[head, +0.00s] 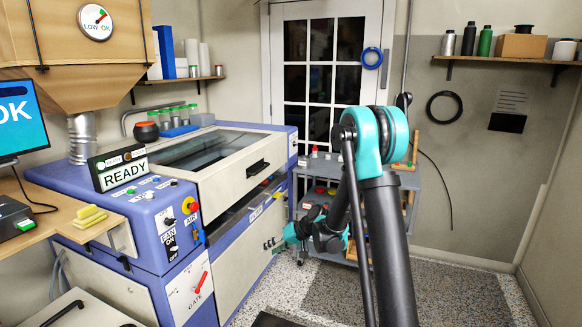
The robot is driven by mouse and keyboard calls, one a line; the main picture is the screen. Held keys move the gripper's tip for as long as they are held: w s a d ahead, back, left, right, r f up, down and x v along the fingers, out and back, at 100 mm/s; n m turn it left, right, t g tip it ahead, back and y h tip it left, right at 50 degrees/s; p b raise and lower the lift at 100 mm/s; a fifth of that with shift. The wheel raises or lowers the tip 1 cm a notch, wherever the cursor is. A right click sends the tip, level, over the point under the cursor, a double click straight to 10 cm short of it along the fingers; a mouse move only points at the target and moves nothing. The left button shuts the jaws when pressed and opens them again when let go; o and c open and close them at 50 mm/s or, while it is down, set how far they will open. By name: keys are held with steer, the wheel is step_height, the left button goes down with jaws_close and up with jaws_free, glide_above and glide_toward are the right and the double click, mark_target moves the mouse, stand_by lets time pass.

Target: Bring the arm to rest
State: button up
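My arm rises from the bottom of the head view as a dark tube, up to a large teal elbow joint (376,135). Beyond it, the forearm is mostly hidden behind the upper arm. My wrist, with dark and teal parts, shows lower down in front of the grey cart. My gripper (278,244) seems to be at the left end of the wrist, close to the front of the blue and cream laser machine (230,262). It is small and partly hidden, so I cannot tell whether its fingers are open, or whether it touches the machine.
The machine's lid (205,150) looks closed, and its sign (123,168) reads READY. A grey cart (404,185) with small items stands behind my arm. A wooden desk (30,215) with a monitor (18,118) is at left. The speckled floor (460,298) at right is clear.

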steer(key=s+d+r+m+h, duration=0.1)
steer(key=s+d+h, duration=0.3)
steer(key=s+d, duration=0.9)
steer(key=s+d+r+m+t+h, duration=0.1)
steer(key=s+d+h, duration=0.3)
steer(key=s+d, duration=0.9)
steer(key=s+r+m, duration=0.1)
steer(key=s, duration=0.3)
steer(key=shift+r+h, duration=0.2)
steer(key=shift+h, duration=0.2)
